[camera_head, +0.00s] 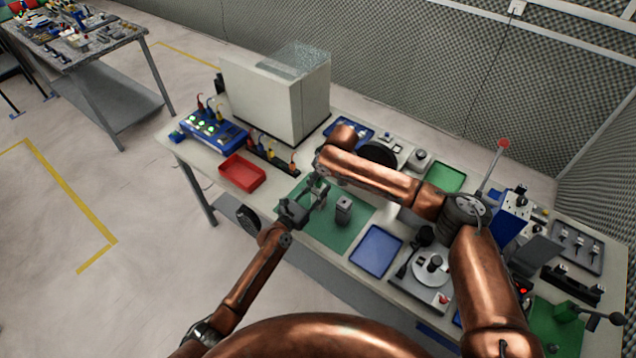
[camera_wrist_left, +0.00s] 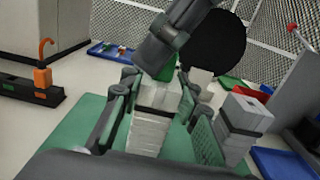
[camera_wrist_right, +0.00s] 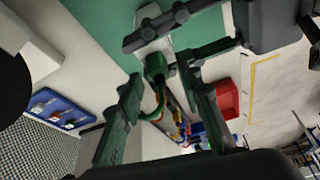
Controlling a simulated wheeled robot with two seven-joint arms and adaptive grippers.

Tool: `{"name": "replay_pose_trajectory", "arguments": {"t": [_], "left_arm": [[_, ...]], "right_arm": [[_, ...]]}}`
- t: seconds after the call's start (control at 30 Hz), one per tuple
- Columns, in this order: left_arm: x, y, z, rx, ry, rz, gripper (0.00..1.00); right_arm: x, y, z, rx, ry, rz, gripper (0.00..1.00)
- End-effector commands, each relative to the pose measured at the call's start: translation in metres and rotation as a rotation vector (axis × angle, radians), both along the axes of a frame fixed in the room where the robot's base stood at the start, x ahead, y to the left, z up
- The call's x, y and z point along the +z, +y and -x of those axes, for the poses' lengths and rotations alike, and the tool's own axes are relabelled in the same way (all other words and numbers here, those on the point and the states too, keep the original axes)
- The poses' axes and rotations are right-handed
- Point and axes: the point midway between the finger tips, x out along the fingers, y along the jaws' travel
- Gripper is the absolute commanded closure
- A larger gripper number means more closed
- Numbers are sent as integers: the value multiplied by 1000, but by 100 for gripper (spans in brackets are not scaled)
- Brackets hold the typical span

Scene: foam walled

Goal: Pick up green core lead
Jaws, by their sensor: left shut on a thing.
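My left gripper (camera_head: 308,204) is shut on a pale block (camera_wrist_left: 152,125) over the green mat. A small green piece (camera_wrist_left: 163,69) sits at the block's top; it also shows in the right wrist view (camera_wrist_right: 155,66). I cannot tell whether it is part of a lead. My right gripper (camera_wrist_right: 163,105) reaches in close above the block, its fingers apart, with the green piece just beyond their tips. Behind, coloured leads stand at a black rack (camera_head: 272,152), and a green one (camera_wrist_right: 161,98) appears between my right fingers, farther off.
A second grey block (camera_head: 343,210) stands on the green mat (camera_head: 325,235). A red tray (camera_head: 242,172) is to the left, a blue tray (camera_head: 376,250) to the right. A blue unit (camera_head: 212,130) and large pale box (camera_head: 270,100) stand behind. My two arms are close together.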

Motion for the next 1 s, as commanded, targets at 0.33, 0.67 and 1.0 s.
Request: {"name": "replay_pose_trajectory", "arguments": {"t": [0.33,0.67,1.0], "left_arm": [[0,0,0,0,-1,1,98],[0,0,0,0,-1,1,98],[0,0,0,0,0,0,98]], "right_arm": [[0,0,0,0,0,0,92],[0,0,0,0,0,0,100],[43,1,-1,0,-3,-3,100]]}}
